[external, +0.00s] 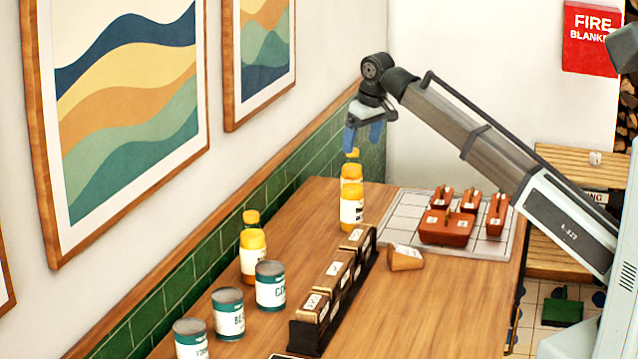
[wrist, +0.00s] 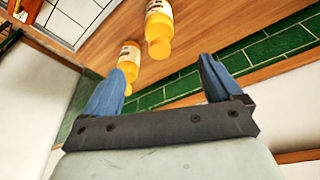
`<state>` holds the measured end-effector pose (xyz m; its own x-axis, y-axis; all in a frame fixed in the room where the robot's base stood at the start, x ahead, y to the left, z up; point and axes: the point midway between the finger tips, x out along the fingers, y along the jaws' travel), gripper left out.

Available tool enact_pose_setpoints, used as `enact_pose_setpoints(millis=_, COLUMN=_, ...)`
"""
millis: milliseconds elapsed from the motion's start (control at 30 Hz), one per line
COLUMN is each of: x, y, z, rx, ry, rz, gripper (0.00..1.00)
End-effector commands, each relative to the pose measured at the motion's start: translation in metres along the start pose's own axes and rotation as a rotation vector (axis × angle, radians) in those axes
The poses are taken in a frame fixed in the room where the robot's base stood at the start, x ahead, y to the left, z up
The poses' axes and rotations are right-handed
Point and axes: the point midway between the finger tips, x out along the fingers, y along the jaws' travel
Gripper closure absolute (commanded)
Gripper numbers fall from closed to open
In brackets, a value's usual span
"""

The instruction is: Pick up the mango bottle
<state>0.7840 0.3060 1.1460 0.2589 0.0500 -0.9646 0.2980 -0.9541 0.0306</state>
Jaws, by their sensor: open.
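Yellow-orange bottles with white labels stand in two groups along the wall. One group holds a front bottle (external: 352,210) and one behind it (external: 351,172), near the far end of the counter. The other group holds a front bottle (external: 252,262) and one partly hidden behind it (external: 251,219). I cannot read which is mango. My gripper (external: 363,138) is open and empty above the far group. In the wrist view two bottles (wrist: 158,30) (wrist: 129,58) lie beyond my open fingers (wrist: 160,82); the left one is partly covered by my left finger.
Several grey-green cans (external: 270,287) stand at the front left. A dark rack (external: 308,338) with labelled blocks runs beside them. A brown wedge-shaped piece (external: 405,257) lies near a tiled tray (external: 395,215) holding copper-brown containers (external: 445,228). A green-tiled wall (external: 200,280) borders the counter.

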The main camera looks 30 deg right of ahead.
Motion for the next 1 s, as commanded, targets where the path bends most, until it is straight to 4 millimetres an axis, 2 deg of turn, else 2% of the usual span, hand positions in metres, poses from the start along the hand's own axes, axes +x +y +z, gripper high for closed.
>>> enact_pose_setpoints(millis=233, x=0.005, y=0.000, z=-0.001, rx=0.112, ry=0.004, rz=-0.001, gripper=0.08)
enact_pose_setpoints(millis=700, x=0.075, y=0.000, z=-0.001, rx=0.112, ry=0.003, rz=-0.001, gripper=0.08)
enact_pose_setpoints(millis=1000, x=0.089, y=0.000, z=-0.002, rx=0.111, ry=0.004, rz=-0.002, gripper=0.08)
